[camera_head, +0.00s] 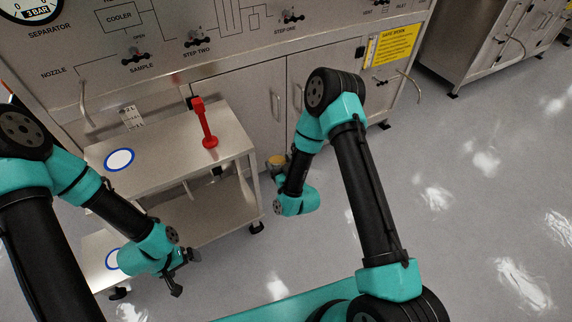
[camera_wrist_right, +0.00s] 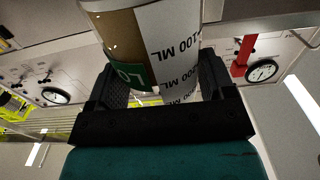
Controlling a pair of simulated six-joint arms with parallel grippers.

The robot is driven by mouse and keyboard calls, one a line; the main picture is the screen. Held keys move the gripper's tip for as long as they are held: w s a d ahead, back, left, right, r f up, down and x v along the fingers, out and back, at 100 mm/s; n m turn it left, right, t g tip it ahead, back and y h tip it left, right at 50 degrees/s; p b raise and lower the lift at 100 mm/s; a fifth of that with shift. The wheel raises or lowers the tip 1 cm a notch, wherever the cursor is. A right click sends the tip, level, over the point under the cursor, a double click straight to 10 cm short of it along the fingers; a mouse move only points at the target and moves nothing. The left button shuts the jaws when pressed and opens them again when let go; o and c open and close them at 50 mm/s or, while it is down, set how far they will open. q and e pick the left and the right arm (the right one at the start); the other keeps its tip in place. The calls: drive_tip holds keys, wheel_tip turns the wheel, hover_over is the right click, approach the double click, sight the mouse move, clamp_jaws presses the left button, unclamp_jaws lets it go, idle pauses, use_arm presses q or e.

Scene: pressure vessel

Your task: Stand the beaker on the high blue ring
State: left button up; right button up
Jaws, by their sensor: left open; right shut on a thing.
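A lower blue ring (camera_head: 112,260) is partly hidden by my left arm. My left gripper (camera_head: 183,273) is open and empty near that lower ring.
A red upright piece (camera_head: 206,125) stands on the cart top (camera_head: 170,150), between the beaker and the high ring. The steel panel cabinet (camera_head: 240,90) is behind. Open floor (camera_head: 430,240) lies right.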

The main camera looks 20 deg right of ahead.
drive_tip(key=s+a+r+n+g+y, duration=0.2)
drive_tip(key=a+r+n+y, duration=0.3)
drive_tip(key=a+r, duration=0.5)
wheel_tip(320, 180, up, 5)
drive_tip(key=g+y, duration=0.1)
drive_tip(key=y, duration=0.1)
drive_tip(key=shift+s+a+f+n+g+y, duration=0.2)
drive_tip(key=shift+s+a+n+g+y, duration=0.1)
drive_tip(key=shift+s+a+g+y, duration=0.1)
